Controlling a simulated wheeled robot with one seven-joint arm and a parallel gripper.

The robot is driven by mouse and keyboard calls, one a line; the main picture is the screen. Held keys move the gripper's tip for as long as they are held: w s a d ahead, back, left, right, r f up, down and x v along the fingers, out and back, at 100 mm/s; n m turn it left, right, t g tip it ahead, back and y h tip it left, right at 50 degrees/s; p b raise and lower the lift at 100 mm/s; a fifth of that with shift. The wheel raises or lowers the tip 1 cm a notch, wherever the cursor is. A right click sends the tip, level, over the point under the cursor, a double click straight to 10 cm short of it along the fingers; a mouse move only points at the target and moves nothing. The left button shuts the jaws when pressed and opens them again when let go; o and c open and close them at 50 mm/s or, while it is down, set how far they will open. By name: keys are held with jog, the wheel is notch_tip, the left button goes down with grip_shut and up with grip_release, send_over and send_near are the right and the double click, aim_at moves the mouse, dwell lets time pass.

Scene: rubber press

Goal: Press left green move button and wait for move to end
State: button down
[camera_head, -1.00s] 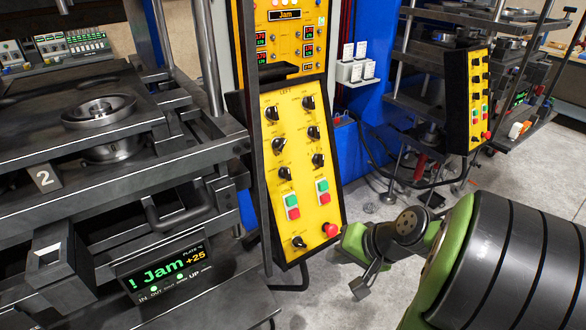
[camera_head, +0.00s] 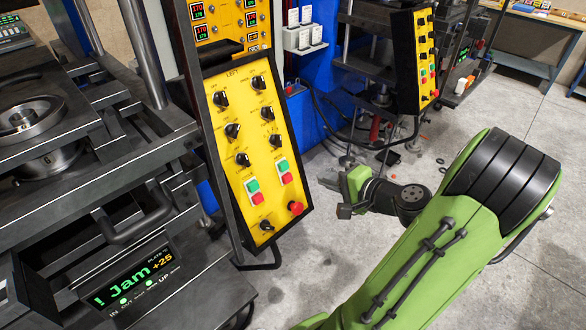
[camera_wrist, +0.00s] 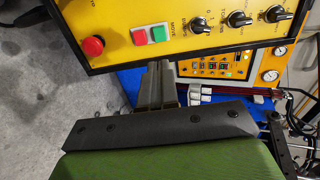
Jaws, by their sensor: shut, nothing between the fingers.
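In the head view the tilted yellow control panel (camera_head: 226,145) marked LEFT carries two green-over-red button pairs. The left green button (camera_head: 252,186) sits above a red one; the right green button (camera_head: 283,165) also sits above a red one. My gripper (camera_head: 328,180) is right of the panel, apart from it, and small in this view. In the wrist view my gripper (camera_wrist: 157,85) is shut and empty, its fingers pointing toward the panel's edge. A green button (camera_wrist: 158,35) beside a red one shows there near the word MOVE; nothing touches it.
A red round knob (camera_head: 296,208) stands out at the panel's lower right, near my gripper. Several black rotary knobs cover the panel. The press display (camera_head: 135,280) at left reads "! Jam +25". A second yellow panel (camera_head: 429,60) stands behind. Open floor lies right.

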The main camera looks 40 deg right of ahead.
aim_at(286, 166)
jog(key=x, duration=1.2)
jog(key=shift+w, duration=0.1)
